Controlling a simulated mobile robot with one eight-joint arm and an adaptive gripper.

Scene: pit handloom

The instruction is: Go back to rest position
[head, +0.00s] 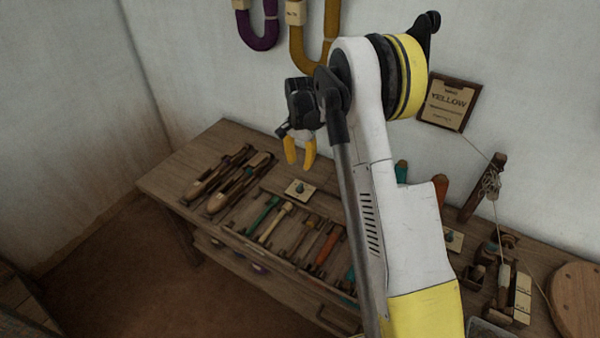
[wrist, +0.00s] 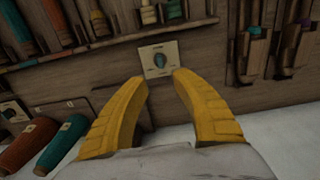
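My gripper (head: 300,152) with its yellow fingers hangs above the wooden workbench (head: 160,182) in the head view. In the wrist view my gripper (wrist: 160,85) has its two yellow fingers apart, with nothing between them. Beyond the fingertips a small pale plate with a dark knob (wrist: 160,59) lies on the bench; it also shows in the head view (head: 299,189). The fingers appear clear of the bench. My arm hides part of the bench's middle and the wall behind it.
Wooden shuttles (head: 217,180) lie at the bench's left end. A rack of coloured bobbins (head: 283,222) runs along its front. Yarn hanks (head: 259,28) and a YELLOW sign (head: 449,103) hang on the wall. A wooden winder (head: 483,187) stands at right. The floor (head: 110,270) at front left is clear.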

